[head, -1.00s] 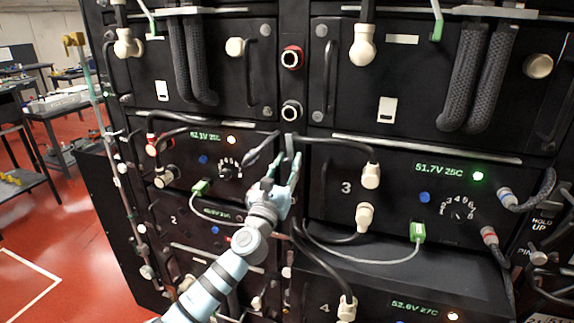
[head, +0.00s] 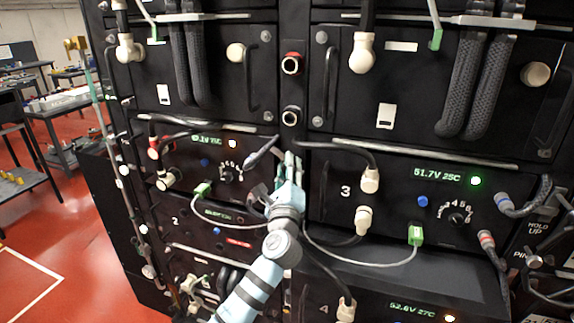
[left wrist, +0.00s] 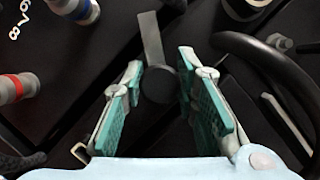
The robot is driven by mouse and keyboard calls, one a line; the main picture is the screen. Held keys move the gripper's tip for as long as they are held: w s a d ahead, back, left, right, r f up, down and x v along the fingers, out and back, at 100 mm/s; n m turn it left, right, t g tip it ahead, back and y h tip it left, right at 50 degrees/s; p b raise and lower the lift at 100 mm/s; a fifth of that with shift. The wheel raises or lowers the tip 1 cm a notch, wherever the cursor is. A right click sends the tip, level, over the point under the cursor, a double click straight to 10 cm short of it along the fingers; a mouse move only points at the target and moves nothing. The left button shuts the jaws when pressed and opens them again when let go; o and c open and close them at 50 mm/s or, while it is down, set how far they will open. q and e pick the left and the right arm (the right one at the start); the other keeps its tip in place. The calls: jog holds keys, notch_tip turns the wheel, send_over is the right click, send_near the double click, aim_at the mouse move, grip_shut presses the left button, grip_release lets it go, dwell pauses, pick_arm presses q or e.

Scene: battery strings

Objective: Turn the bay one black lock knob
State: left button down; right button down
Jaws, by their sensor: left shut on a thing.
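The black lock knob (left wrist: 158,84) is a round dark disc with a flat grey strip (left wrist: 152,38) above it in the left wrist view. My left gripper (left wrist: 160,80) is shut on this knob, one teal-padded finger on each side. In the head view my left gripper (head: 288,165) reaches the black upright between bay one and bay 3, and its fingers hide the knob. The bay one panel (head: 190,165) has a green display, a lit lamp and a numbered dial (head: 228,176). My right gripper is not in view.
A black cable (head: 340,146) arches just right of my left gripper to a white connector (head: 370,180). Green-tagged cables (head: 203,190) hang below. A dark cable (left wrist: 265,62) curves close by in the left wrist view.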

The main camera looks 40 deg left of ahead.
pick_arm(q)
jog(key=n+g+p, duration=0.2)
jog(key=n, duration=0.3)
jog(key=shift+f+n+g+p, duration=0.1)
jog(key=shift+n+g+p, duration=0.4)
jog(key=shift+n+p, duration=0.55)
jog(key=shift+n, duration=0.25)
jog(key=c, duration=1.2)
grip_release()
jog(key=shift+c, duration=0.2)
jog(key=shift+s, duration=0.1)
jog(key=r+v, duration=0.1)
jog(key=v, duration=1.1)
jog(key=shift+f, duration=0.45)
